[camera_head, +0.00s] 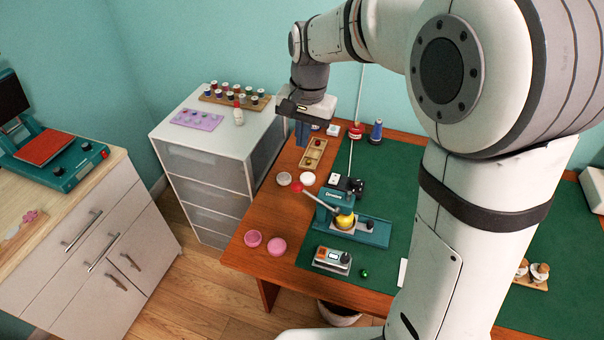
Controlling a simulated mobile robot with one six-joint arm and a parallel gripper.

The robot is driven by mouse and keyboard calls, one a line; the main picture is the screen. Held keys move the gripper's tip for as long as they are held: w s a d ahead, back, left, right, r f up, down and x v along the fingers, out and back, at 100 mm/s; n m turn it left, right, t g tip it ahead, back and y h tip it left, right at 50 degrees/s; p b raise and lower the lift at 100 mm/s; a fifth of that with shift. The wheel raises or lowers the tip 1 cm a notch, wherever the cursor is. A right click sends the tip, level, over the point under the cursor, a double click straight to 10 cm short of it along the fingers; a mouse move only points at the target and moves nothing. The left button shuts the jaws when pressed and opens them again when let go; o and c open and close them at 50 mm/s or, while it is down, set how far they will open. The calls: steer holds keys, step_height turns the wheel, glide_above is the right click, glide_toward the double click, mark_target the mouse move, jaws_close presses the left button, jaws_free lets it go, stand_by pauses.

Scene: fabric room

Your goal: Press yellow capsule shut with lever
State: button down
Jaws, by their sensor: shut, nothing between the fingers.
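The yellow capsule (345,219) sits in the teal press (370,232) on the table, under the press head. Too little of the capsule shows to tell whether its halves are closed. The lever of the press ends in a red knob (297,187) and sticks out to the left of the press. My gripper (301,143) points down above the far left part of the table, beyond the knob and apart from it in the picture. Its fingers are shut and hold nothing.
A wooden tray (313,155) lies below my gripper. Small round dishes and lids, such as a pink dish (276,247), lie left of the press. A small device (332,260) and a green ball (364,273) are in front. My arm hides much of the right side.

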mark_target(297, 184)
steer(key=f, duration=0.4)
steer(key=f+p, duration=0.1)
steer(key=f, duration=0.3)
steer(key=a+f, duration=0.1)
steer(key=f, duration=0.4)
steer(key=shift+w, duration=0.2)
